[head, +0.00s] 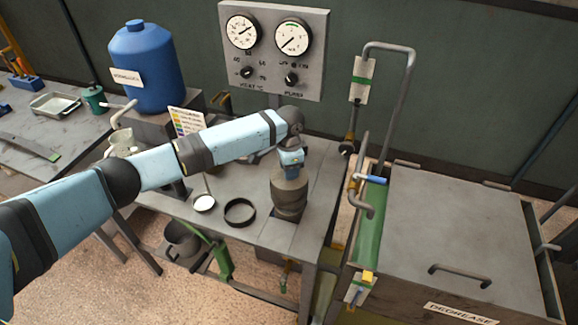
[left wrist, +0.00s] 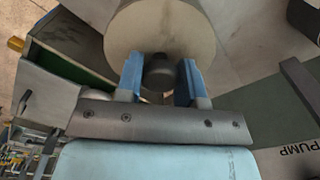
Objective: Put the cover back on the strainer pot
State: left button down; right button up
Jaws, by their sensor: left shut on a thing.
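My left gripper (head: 291,160) reaches down over the bench at centre right in the head view. In the left wrist view, its blue fingers (left wrist: 160,82) are shut around a dark knob (left wrist: 160,74) on a round, pale grey cover (left wrist: 160,30). In the head view the cover (head: 289,185) is directly above the darker strainer pot (head: 288,211), upright on the bench. The cover looks level and hides the pot's top. I cannot tell whether it is seated or slightly above the rim. My right gripper is not in view.
A black ring (head: 240,226) and a small pale round strainer or dish (head: 204,203) lie on the bench (head: 265,245) left of the pot. A gauge panel (head: 270,50) stands behind. A bent pipe (head: 405,90) and the degrease tank (head: 460,230) are at the right.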

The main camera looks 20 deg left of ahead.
pick_arm(q)
jog(key=shift+f+b, duration=1.05)
jog(key=shift+f, duration=2.3)
jog(key=c, duration=0.7)
grip_release()
jog(key=shift+o, duration=0.2)
notch_tip(320, 180, up, 13)
jog(key=shift+r+b, duration=0.1)
jog(key=shift+b, duration=0.85)
jog(key=shift+r, duration=0.35)
